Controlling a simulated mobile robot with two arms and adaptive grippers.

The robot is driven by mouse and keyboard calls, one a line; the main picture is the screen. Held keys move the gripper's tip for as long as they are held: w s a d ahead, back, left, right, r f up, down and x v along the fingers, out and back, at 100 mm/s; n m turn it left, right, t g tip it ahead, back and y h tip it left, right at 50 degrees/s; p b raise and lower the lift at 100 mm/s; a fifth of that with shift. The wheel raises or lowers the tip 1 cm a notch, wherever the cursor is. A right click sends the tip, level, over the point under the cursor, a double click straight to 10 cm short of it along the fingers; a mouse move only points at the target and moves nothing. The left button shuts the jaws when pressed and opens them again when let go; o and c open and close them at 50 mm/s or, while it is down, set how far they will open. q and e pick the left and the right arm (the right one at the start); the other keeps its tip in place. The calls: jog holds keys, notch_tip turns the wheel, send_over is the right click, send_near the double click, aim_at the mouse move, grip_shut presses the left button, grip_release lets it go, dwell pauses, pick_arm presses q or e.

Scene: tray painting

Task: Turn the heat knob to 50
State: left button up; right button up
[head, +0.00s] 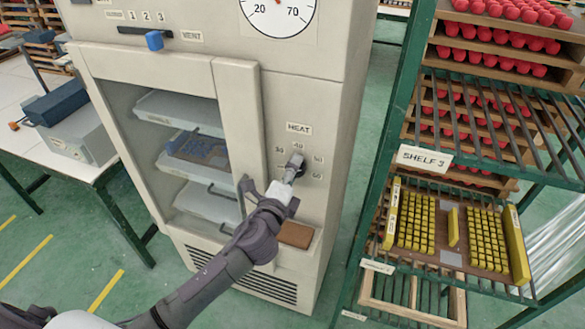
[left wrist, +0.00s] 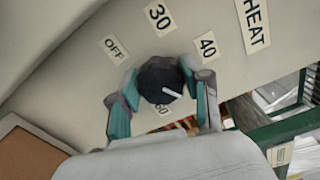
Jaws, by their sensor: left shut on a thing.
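The heat knob (left wrist: 158,76) is dark and round with a white pointer line. In the left wrist view it sits between the two fingers of my left gripper (left wrist: 160,92), which is shut on it. The white line points right and slightly down, toward the right finger, past the 40 label (left wrist: 207,45). The 30 label (left wrist: 159,18) and the OFF label (left wrist: 115,49) are clear; the 60 label is partly covered below the knob. In the head view my left gripper (head: 294,164) reaches the panel under the HEAT label (head: 299,128) and mostly hides the knob. My right gripper is not in view.
The oven cabinet (head: 232,105) has a glass door with trays inside. A dial gauge (head: 279,12) and a blue slider (head: 154,40) are above. A green shelf rack (head: 392,130) stands close on the right; a table (head: 82,168) is at left.

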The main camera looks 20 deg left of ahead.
dwell(0.4)
pick_arm(q)
jog(key=o, duration=1.2)
jog(key=shift+c, duration=0.2)
jog(key=s, duration=1.2)
jog(key=shift+a, duration=0.2)
